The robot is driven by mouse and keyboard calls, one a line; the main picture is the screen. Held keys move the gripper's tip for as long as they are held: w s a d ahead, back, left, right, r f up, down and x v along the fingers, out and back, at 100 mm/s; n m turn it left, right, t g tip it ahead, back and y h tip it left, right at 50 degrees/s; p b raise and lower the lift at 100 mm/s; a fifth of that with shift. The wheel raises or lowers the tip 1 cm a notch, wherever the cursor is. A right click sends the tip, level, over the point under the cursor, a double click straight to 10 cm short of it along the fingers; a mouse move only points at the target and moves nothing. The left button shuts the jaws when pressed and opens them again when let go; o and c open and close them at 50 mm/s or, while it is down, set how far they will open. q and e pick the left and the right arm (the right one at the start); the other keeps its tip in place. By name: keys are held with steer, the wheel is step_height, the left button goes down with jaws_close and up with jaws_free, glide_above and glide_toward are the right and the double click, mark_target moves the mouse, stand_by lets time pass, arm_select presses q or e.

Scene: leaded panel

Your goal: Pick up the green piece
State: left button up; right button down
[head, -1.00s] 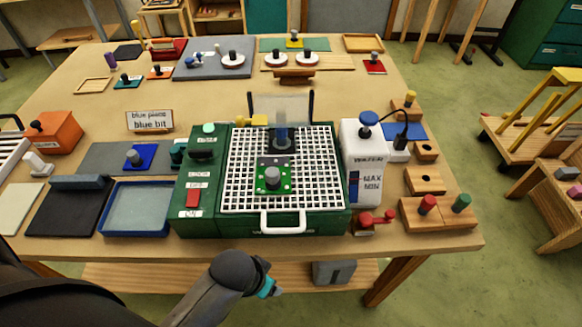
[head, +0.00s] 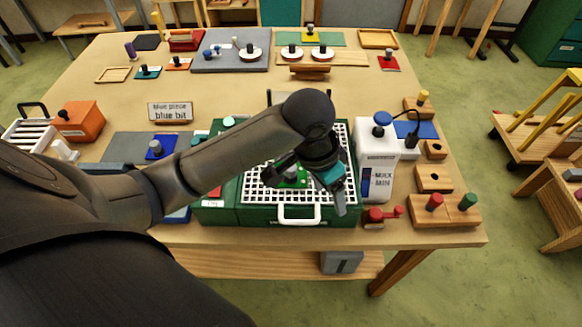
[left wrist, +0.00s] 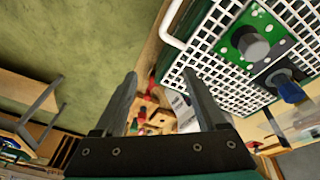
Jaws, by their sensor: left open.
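The green piece (head: 300,181) is a flat green plate with speckles and a grey knob, lying on the white grid (head: 264,192) of the green machine. In the head view my left gripper partly hides it. In the left wrist view the green piece (left wrist: 232,46) shows clearly at the upper right, outside the jaws. My left gripper (head: 308,191) is open, above the front part of the grid and close to the piece. In the left wrist view its fingers (left wrist: 161,78) are spread with nothing between them. My right gripper is not in view.
A dark piece with a blue knob (left wrist: 288,88) sits on the grid beside the green piece. A white handle (head: 299,213) is on the machine's front. A blue piece (head: 160,148) lies left.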

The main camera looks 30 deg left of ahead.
arm_select(q)
steer(key=w+a+r+n+g+y, duration=0.25)
steer(key=w+a+r, duration=0.25)
steer(key=a+r, duration=0.6)
glide_above(291, 167)
steer(key=shift+t+h, duration=0.25)
steer(key=shift+t, duration=0.1)
step_height(291, 167, down, 10)
steer(key=shift+w+d+r, duration=0.1)
steer(key=shift+w, duration=0.05)
steer(key=shift+f, duration=2.8)
jaws_close()
